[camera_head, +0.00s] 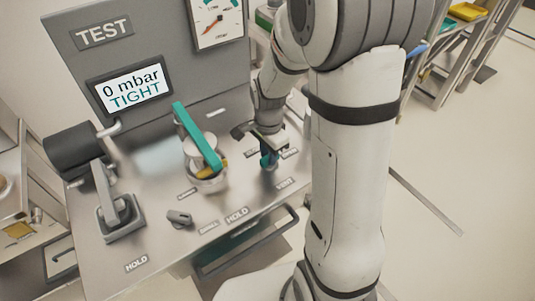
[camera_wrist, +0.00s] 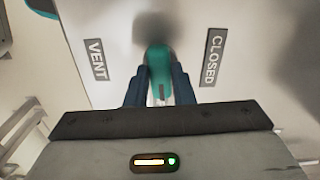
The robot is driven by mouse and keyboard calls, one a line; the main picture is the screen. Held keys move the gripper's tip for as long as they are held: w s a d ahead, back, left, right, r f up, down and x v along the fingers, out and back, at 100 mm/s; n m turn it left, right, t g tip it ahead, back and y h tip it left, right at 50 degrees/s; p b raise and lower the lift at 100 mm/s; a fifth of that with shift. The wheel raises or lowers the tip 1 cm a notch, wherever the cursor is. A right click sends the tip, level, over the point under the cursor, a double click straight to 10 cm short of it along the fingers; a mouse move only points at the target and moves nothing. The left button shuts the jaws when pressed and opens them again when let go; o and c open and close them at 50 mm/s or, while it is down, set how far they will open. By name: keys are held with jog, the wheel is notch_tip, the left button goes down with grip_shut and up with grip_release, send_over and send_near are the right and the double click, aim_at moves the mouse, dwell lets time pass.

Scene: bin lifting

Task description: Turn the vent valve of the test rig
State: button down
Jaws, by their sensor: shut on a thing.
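The test rig (camera_head: 150,215) is a grey metal bench with an upright panel marked TEST. Its vent valve has a teal handle, seen in the wrist view (camera_wrist: 159,75) between labels reading VENT (camera_wrist: 96,60) and CLOSED (camera_wrist: 213,58). My gripper (camera_wrist: 160,90) is shut on this handle, one dark finger on each side. In the head view my gripper (camera_head: 268,157) is at the right part of the bench top, by the VENT label (camera_head: 286,184). There it hides most of the valve. The handle's tip lies between the two labels.
The panel display (camera_head: 132,86) reads "0 mbar TIGHT". A dial gauge (camera_head: 218,22) is above. A clamp with a long teal bar (camera_head: 198,137) stands left of my gripper. A grey lever (camera_head: 115,210) and a small knob (camera_head: 179,217) are further left. Open floor lies right.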

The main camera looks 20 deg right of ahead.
jog(key=shift+m, duration=0.5)
jog(key=c, duration=1.2)
grip_release()
jog(key=shift+c, duration=0.2)
notch_tip(320, 180, up, 8)
jog(key=shift+f, duration=0.1)
jog(key=s+r+n+t, duration=0.1)
jog(key=s+r+n, duration=0.2)
jog(key=s+n, duration=0.4)
jog(key=s+r+n+t, duration=0.1)
jog(key=s+r+n, duration=0.3)
jog(key=s+n, duration=0.3)
jog(key=shift+s+n+t, duration=0.15)
jog(key=shift+n+t, duration=0.15)
jog(key=shift+t, duration=0.1)
